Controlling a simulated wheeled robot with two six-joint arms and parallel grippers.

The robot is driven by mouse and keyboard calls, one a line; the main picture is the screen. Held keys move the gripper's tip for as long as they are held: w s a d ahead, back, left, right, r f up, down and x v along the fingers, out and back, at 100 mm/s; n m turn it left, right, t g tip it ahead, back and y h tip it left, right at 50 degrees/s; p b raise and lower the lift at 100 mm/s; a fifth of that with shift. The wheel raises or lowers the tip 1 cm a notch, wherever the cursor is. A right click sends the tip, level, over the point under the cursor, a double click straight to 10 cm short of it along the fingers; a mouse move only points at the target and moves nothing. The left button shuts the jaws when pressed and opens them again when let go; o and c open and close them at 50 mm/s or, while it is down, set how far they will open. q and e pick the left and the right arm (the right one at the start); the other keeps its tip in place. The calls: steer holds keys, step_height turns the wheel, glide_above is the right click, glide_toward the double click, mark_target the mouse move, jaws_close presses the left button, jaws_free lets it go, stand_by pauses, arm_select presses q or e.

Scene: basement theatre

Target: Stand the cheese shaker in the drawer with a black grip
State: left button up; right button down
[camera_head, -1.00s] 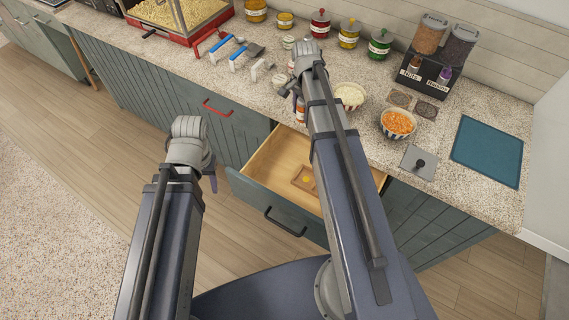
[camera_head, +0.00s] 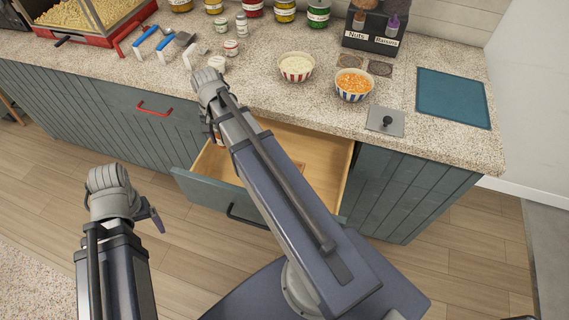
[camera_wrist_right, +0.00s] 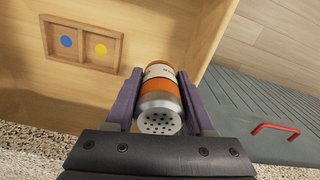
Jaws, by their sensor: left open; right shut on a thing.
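The cheese shaker (camera_wrist_right: 158,97), with orange and pale bands and a perforated metal top, is between the fingers of my right gripper (camera_wrist_right: 160,76). A little of it shows below the right wrist in the head view (camera_head: 217,134). The drawer with a black grip (camera_head: 200,187) is pulled open below the counter. My right gripper holds the shaker over the left rear part of this drawer. In the right wrist view the shaker's perforated end faces the camera; its far end is hidden. My left gripper (camera_head: 157,219) is open and empty, left of the drawer over the floor.
A shallow two-part wooden holder (camera_wrist_right: 83,45) with a blue and a yellow dot lies in the drawer. A closed drawer with a red grip (camera_head: 154,109) is to the left. The counter (camera_head: 270,100) above holds two bowls, jars, small shakers and a dispenser.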

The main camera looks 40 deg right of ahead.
mark_target(224, 148)
arm_select(q)
steer(key=shift+f+b, duration=0.95)
steer(key=shift+f, duration=0.65)
arm_select(e)
steer(key=shift+s+a+f+n, duration=0.15)
steer(key=shift+s+f+n, duration=0.1)
steer(key=shift+f, duration=0.55)
steer(key=shift+s+a+f+n, duration=0.1)
steer(key=shift+s+f+n, duration=0.15)
steer(key=shift+f, duration=0.5)
steer(key=shift+f, duration=0.1)
step_height(224, 148, down, 10)
steer(key=b, duration=1)
arm_select(q)
step_height(224, 148, down, 10)
arm_select(e)
steer(key=shift+c, duration=1.3)
jaws_free()
arm_select(q)
steer(key=shift+r, duration=0.1)
arm_select(e)
steer(key=shift+r, duration=0.2)
